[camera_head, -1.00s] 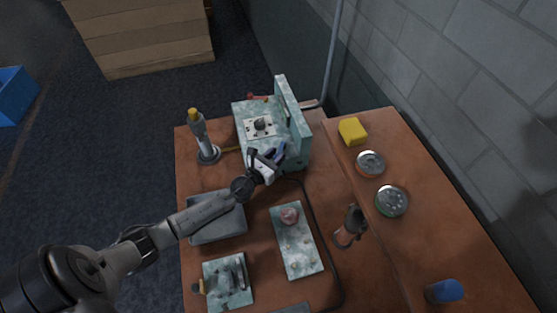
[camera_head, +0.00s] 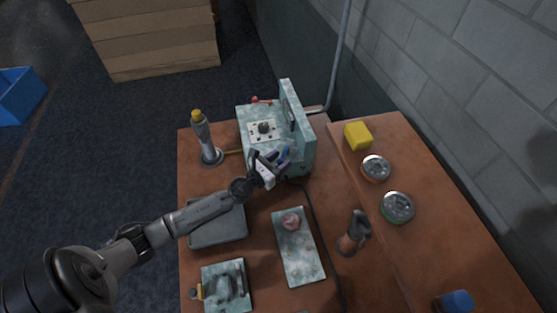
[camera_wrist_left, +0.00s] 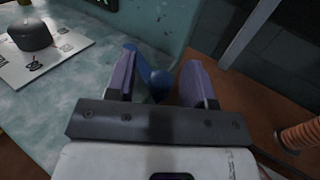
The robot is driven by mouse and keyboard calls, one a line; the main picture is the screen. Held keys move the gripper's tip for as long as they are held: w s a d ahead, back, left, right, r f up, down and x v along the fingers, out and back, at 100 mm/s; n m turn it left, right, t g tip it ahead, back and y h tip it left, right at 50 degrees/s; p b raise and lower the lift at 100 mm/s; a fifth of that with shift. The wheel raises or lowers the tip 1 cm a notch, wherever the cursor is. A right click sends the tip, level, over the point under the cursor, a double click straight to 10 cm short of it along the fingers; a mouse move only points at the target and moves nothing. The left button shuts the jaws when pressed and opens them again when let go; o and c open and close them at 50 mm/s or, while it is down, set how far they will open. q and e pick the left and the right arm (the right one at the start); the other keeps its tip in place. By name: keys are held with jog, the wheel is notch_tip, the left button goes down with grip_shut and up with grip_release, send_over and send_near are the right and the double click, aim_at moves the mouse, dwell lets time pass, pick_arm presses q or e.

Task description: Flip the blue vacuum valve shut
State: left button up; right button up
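The blue vacuum valve shows in the left wrist view as a blue lever (camera_wrist_left: 157,79) with a rounded end. It stands at the side of the worn teal control box (camera_head: 254,119). In the head view it is mostly hidden behind my left gripper (camera_head: 273,158), which is at the box's front right corner. In the left wrist view my left gripper (camera_wrist_left: 160,84) is open. Its two purple-grey fingers stand on either side of the blue lever, with gaps visible. I cannot tell whether either finger touches it. My right gripper is not in view.
A dark knob (camera_head: 264,127) sits on the box's white plate. A torch-like tool (camera_head: 205,140) stands left of the box. A grey tray (camera_head: 217,226) and a teal panel (camera_head: 298,246) lie in front. A yellow block (camera_head: 358,136) and two round tins are at right.

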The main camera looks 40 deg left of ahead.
pick_arm(q)
jog(key=shift+a, duration=0.25)
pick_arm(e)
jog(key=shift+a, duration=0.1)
pick_arm(q)
jog(key=shift+s, duration=0.2)
pick_arm(e)
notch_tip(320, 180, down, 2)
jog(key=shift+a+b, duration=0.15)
jog(key=shift+b, duration=0.75)
pick_arm(q)
jog(key=s, duration=1.3)
jog(key=shift+s, duration=0.25)
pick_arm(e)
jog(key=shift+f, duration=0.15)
pick_arm(q)
jog(key=shift+o, duration=0.2)
